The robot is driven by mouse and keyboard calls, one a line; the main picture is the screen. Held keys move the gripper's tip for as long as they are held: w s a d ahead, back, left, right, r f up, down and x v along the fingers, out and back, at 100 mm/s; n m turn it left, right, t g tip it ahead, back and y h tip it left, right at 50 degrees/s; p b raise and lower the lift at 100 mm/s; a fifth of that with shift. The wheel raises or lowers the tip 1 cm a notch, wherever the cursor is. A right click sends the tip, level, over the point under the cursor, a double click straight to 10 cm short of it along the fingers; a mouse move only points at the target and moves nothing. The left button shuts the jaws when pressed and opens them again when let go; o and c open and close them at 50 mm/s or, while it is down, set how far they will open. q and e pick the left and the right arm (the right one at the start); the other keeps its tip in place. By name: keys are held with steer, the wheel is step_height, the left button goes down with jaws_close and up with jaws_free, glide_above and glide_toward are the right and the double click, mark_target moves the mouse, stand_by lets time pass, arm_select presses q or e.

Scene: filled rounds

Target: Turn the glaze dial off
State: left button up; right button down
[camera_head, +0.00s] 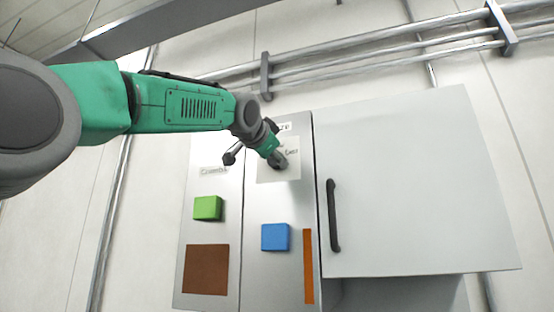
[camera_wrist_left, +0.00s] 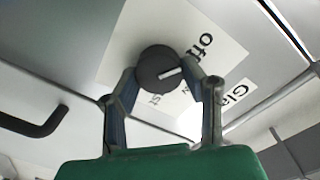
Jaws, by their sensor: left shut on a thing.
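The glaze dial is a dark round knob (camera_wrist_left: 157,68) with a white pointer mark, on a pale label plate (camera_wrist_left: 118,62). My right gripper is in neither view.
The grey panel carries a green block (camera_head: 208,208), a blue block (camera_head: 275,237), a brown square (camera_head: 206,270) and an orange strip (camera_head: 308,266). A cabinet door (camera_head: 420,190) with a black handle (camera_head: 333,215) stands right of the dial. Pipes (camera_head: 380,55) run above.

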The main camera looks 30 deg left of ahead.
arm_select(q)
steer(key=shift+w+f, duration=0.15)
steer(key=shift+f, duration=0.2)
steer(key=o, duration=1.1)
steer(key=shift+o, duration=0.3)
steer(key=shift+a+r, duration=0.1)
steer(key=shift+r, duration=0.1)
